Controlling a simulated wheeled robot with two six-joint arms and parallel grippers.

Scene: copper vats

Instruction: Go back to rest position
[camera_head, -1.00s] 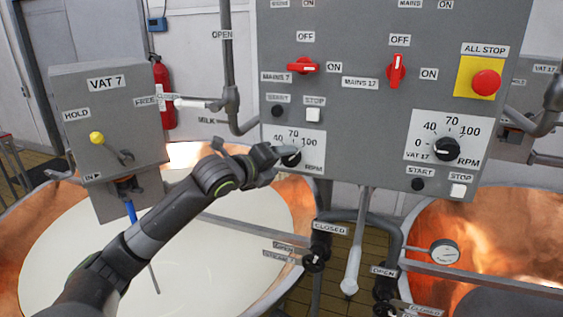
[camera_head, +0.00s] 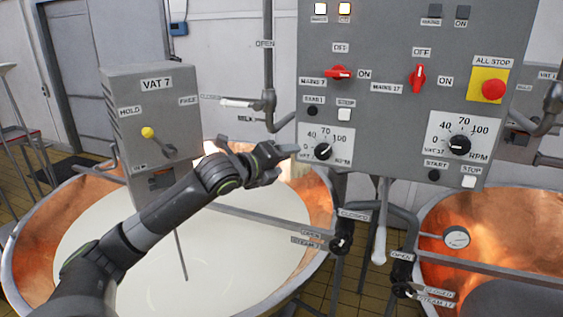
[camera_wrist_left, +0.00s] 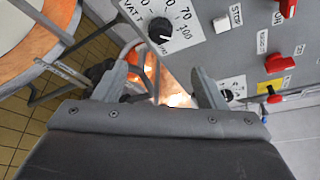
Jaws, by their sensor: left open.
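My left gripper (camera_head: 258,150) hangs over the milk vat, in front of the lower left corner of the grey control panel (camera_head: 390,60). In the left wrist view its two fingers (camera_wrist_left: 160,88) stand apart with nothing between them. In the head view one fingertip is left of the black Vat 7 dial knob (camera_head: 323,151), with a small gap in the picture. That knob also shows in the left wrist view (camera_wrist_left: 160,30), above the fingers. My right gripper is not in view.
The copper vat (camera_head: 320,210) of white milk is below my arm, with a Vat 7 box (camera_head: 155,95) behind it. Red mains switches (camera_head: 338,73) and an all-stop button (camera_head: 493,89) are on the panel. Pipes and valves (camera_head: 340,243) stand right of the vat.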

